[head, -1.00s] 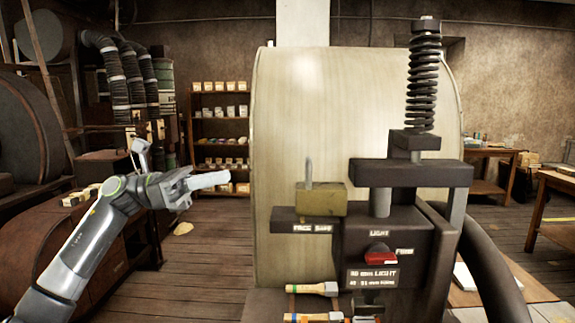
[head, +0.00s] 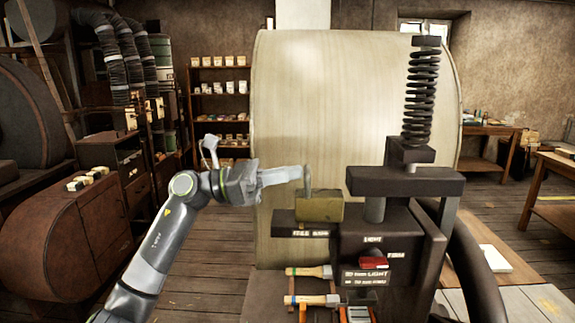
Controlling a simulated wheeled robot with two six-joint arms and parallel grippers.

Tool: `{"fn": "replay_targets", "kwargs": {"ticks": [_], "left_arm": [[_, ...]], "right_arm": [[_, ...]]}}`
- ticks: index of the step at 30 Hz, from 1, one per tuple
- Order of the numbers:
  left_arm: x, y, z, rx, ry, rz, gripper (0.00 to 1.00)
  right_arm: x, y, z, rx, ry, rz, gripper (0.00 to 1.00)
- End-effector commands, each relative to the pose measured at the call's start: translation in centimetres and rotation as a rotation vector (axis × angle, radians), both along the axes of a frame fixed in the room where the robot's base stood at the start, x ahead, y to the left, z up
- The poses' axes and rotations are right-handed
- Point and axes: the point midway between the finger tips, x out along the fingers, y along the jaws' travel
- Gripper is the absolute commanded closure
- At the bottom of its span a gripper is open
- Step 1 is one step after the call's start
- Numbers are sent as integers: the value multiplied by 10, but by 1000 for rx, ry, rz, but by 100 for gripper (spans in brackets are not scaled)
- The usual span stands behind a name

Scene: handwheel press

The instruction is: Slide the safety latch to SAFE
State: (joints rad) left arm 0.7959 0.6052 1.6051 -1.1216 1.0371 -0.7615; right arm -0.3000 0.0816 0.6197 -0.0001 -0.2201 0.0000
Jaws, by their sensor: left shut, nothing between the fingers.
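The safety latch is an olive-brass block (head: 320,208) with an upright grey pin (head: 308,179) near its left end. It sits on the dark ledge at the left of the press, above the FREE and SAFE labels (head: 310,233). The block stands above and reaches right of the labels. My left gripper (head: 297,174) is shut and empty, pointing right. Its fingertips are at the left side of the pin, and I cannot tell whether they touch it. My right gripper is not in view.
The dark press (head: 385,235) with its tall spring (head: 420,90) stands right of the latch. A red knob (head: 374,263) is below. Two wooden-handled tools (head: 310,299) lie under the ledge. A large pale drum (head: 320,110) stands behind.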

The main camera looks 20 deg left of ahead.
Motion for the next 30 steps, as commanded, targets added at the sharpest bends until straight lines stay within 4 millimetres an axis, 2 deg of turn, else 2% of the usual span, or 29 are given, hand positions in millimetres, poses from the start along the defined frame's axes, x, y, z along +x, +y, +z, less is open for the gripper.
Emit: {"fn": "replay_targets", "kwargs": {"ticks": [11, 21, 30], "left_arm": [[1, -2, -1, 0, 0, 0, 100], [11, -40, -1, -1, -2, -3, 100], [12, -43, 0, -1, 0, -1, 100]], "right_arm": [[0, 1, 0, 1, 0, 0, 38], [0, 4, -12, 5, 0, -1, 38], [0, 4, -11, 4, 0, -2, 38]]}}
